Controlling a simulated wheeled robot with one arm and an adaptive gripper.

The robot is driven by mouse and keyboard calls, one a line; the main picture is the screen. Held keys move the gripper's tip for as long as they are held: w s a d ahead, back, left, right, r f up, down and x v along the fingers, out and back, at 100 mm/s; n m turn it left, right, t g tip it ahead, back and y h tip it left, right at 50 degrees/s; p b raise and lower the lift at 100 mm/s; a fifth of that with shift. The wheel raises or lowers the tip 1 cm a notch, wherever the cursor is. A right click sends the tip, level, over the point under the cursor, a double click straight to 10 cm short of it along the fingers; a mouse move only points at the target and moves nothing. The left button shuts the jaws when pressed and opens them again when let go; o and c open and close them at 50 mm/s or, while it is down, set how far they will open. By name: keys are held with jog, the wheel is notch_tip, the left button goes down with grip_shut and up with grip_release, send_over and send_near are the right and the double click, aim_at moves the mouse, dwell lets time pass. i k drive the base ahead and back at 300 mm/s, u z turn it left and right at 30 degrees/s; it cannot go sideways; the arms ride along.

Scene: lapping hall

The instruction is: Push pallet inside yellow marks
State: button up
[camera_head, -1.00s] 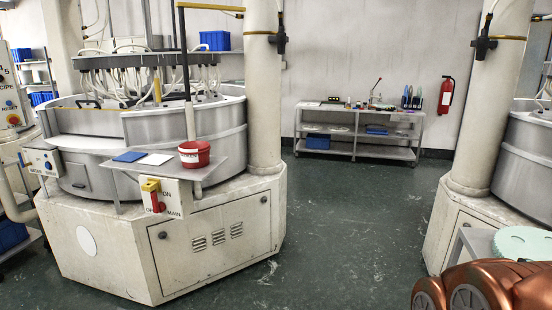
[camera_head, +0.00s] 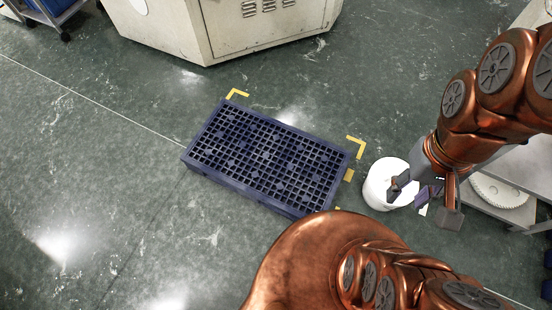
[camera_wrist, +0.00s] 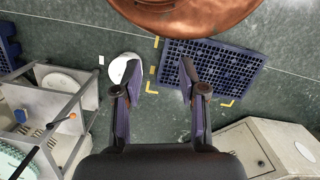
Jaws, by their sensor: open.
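A dark blue grid pallet (camera_head: 265,157) lies flat on the green floor in the middle of the head view. Yellow corner marks show on the floor beyond its far edge (camera_head: 237,93) and by its right corner (camera_head: 356,146). A small yellow piece (camera_head: 349,175) shows at its right end. The pallet looks offset from the marks toward the near left. My gripper (camera_head: 418,195) is open and empty, above the floor right of the pallet, over a white bucket. The wrist view shows its two fingers (camera_wrist: 157,92) apart, with the pallet (camera_wrist: 222,68) beyond.
The white bucket (camera_head: 388,184) stands right of the pallet. A metal table (camera_head: 510,180) with a round white disc is at the right. A cream machine base (camera_head: 240,25) stands beyond the pallet. Floor at the left is clear.

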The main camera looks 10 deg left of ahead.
aim_at(294, 174)
jog(key=u, duration=2.55)
jog(key=k, duration=0.15)
jog(key=u, duration=0.9)
jog(key=i, duration=0.5)
jog(key=u, duration=0.05)
